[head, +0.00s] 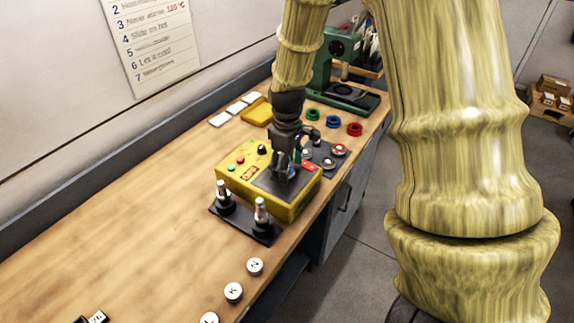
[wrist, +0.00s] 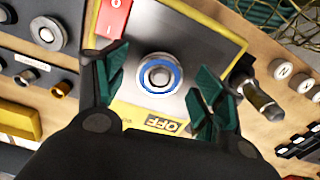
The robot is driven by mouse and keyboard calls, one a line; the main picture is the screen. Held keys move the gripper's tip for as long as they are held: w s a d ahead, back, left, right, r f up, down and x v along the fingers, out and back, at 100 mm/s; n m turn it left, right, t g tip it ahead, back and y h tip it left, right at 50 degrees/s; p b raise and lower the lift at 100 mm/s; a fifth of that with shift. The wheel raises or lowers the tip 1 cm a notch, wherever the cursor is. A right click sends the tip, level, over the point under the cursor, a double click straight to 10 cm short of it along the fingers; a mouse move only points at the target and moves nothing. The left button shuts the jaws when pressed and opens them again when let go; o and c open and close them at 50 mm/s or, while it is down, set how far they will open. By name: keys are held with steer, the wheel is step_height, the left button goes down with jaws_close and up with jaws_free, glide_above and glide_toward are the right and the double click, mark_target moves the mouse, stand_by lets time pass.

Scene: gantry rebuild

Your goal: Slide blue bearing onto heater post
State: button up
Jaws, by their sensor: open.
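The blue bearing (wrist: 158,75) is a silver ring with a blue band. In the wrist view it lies around the heater post (wrist: 158,76), whose round top shows in its middle. How far down it sits I cannot tell. The heater is a yellow box (head: 228,181) with a dark top plate, seen as a grey plate in the wrist view. My gripper (head: 283,177) is just above this plate. In the wrist view my gripper (wrist: 160,88) is open, with a teal finger on each side of the bearing and gaps between. In the head view the gripper hides bearing and post.
A black base (head: 262,237) with two metal posts stands in front of the heater. A dark mat (head: 342,161) with several bearings lies beside it. Coloured rings (head: 333,121) and a green press (head: 345,95) stand behind.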

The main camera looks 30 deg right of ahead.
step_height(320, 180, up, 12)
stand_by(0.8)
steer(key=shift+d, duration=0.15)
stand_by(0.5)
